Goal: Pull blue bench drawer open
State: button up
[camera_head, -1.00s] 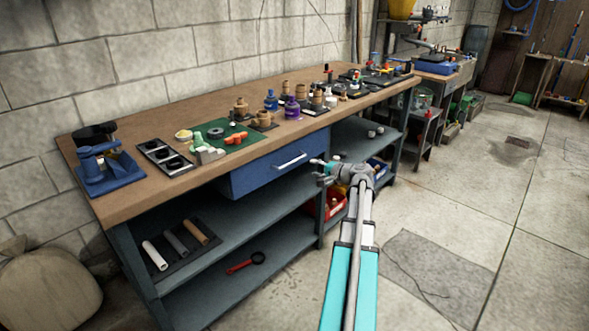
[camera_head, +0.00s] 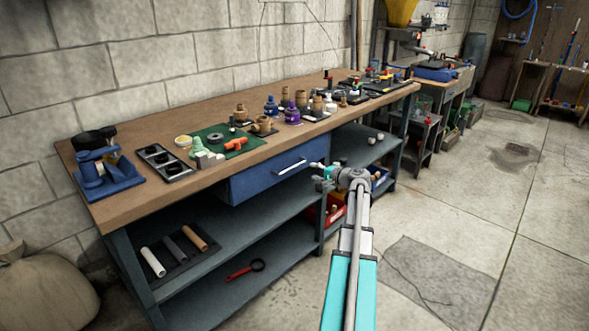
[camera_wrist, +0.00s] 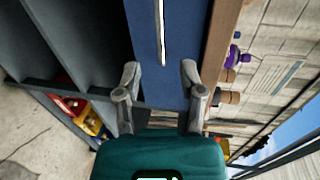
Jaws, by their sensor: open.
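The blue drawer (camera_head: 270,176) sits under the wooden top of the workbench (camera_head: 137,200), and its front looks flush, so I see no gap. Its light bar handle (camera_head: 291,166) runs along the front. My gripper (camera_head: 320,172) is just right of the handle in the head view, apart from it. In the wrist view, my open gripper (camera_wrist: 160,78) faces the blue drawer front (camera_wrist: 178,85). The handle (camera_wrist: 161,30) shows beyond the fingertips, roughly between their lines, with nothing held.
Bottles, pots and a green mat (camera_head: 222,140) crowd the bench top. The concrete floor (camera_head: 470,200) to the right is clear.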

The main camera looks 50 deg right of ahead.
aim_at(294, 167)
jog(key=b+x, duration=0.2)
jog(key=x, duration=0.8)
jog(key=shift+w, duration=0.4)
grip_shut()
